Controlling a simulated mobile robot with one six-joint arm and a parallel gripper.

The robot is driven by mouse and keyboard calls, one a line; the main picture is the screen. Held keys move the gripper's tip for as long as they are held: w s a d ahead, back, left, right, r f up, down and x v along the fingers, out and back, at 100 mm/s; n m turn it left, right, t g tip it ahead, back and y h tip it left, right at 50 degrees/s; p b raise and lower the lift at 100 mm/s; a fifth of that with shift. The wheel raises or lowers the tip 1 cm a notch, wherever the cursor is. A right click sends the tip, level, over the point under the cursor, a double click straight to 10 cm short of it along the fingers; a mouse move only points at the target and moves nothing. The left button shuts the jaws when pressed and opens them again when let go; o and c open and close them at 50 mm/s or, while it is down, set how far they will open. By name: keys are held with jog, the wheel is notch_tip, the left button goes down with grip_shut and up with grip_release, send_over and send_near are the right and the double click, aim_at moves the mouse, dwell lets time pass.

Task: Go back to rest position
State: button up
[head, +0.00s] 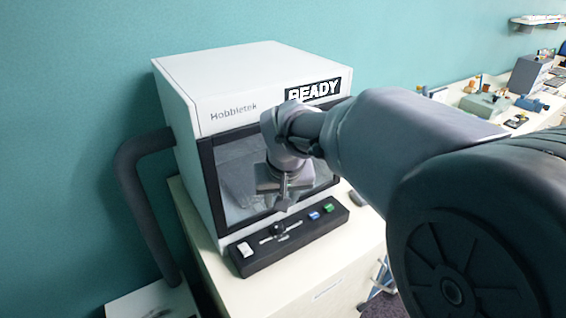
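My arm reaches in from the right in the head view. My gripper (286,200) points down in front of the dark window of a white machine and above the black control strip. Its fingers are small and partly hidden, and I cannot tell whether they are open or shut. I see no object in it. The white machine (190,85) is marked Hobbletek and shows READY on a black display.
The black control strip (290,240) carries a white switch, a slider, and blue and green buttons. The pale cabinet (340,255) bears the machine. A dark hose (140,205) bends down at its left. A cluttered workbench (445,95) stands at the far right.

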jog(key=s+d+r+m, duration=0.3)
jog(key=s+d+r, duration=0.1)
jog(key=s+d, duration=0.4)
jog(key=s+d+f+m, duration=0.1)
jog(key=s+d, duration=0.1)
jog(key=s, duration=0.6)
jog(key=s+d+f+m+t+y, duration=0.1)
jog(key=s+m, duration=0.1)
jog(key=s, duration=0.7)
jog(key=shift+d+m+b, duration=0.3)
jog(key=shift+d+b, duration=0.1)
jog(key=shift+b, duration=0.05)
